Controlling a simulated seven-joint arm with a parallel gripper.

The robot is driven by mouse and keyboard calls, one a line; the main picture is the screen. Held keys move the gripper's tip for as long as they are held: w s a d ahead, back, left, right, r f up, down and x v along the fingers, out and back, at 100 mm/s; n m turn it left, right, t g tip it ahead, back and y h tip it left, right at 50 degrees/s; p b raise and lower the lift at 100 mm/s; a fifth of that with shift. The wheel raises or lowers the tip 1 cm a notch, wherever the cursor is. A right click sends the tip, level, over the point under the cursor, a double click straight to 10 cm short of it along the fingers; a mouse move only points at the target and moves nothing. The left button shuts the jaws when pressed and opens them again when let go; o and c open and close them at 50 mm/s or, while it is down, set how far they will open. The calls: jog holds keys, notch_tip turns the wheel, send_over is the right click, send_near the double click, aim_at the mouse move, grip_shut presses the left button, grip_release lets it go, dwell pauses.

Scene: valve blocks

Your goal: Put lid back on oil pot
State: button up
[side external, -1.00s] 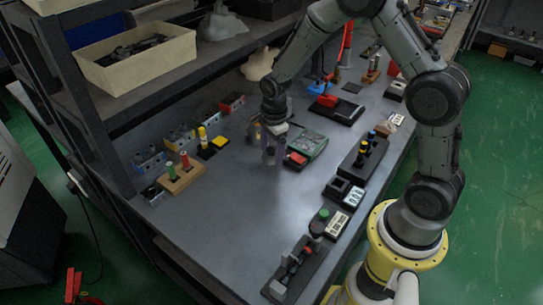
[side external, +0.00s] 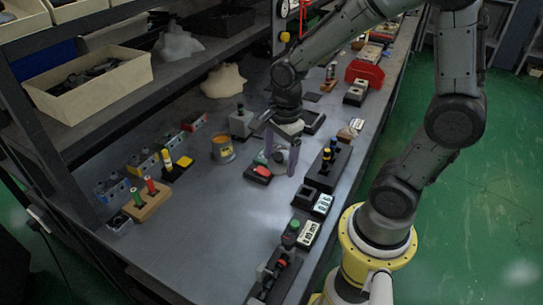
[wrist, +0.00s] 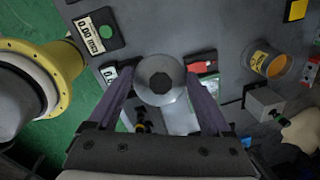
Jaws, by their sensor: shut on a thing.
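The oil pot (side external: 222,150) is a small orange-yellow cup standing upright and open on the grey bench, left of my gripper. In the wrist view the pot (wrist: 262,62) is at the upper right, with orange inside its rim. My gripper (side external: 280,163) points down over the bench, right of the pot and apart from it. The lid (wrist: 147,92), a round grey disc with a dark knob, is between the two purple fingers of my gripper (wrist: 160,80), which are shut on it. The lid (side external: 280,157) is partly hidden by the fingers in the side view.
A red-and-black block (side external: 259,172) is close by the left finger. A grey block with a dark knob (side external: 241,122) stands behind the pot. A black block with several posts (side external: 326,168) is to the right.

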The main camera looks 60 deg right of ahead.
jog(key=shift+s+a+r, duration=0.1)
jog(key=shift+s, duration=0.1)
jog(key=w+d+r+y, duration=0.2)
jog(key=w, duration=0.9)
jog(key=w+d+r+y, duration=0.1)
jog(key=w+d+r, duration=0.15)
jog(key=w, duration=0.95)
jog(key=w+d+f+t+y, duration=0.1)
jog(key=d+f, duration=0.3)
jog(key=f, duration=0.6)
jog(key=shift+w+d+f, duration=0.35)
jog(key=shift+f+m, duration=0.2)
jog(key=shift+m, duration=0.1)
dwell(0.5)
jog(key=o, duration=1.1)
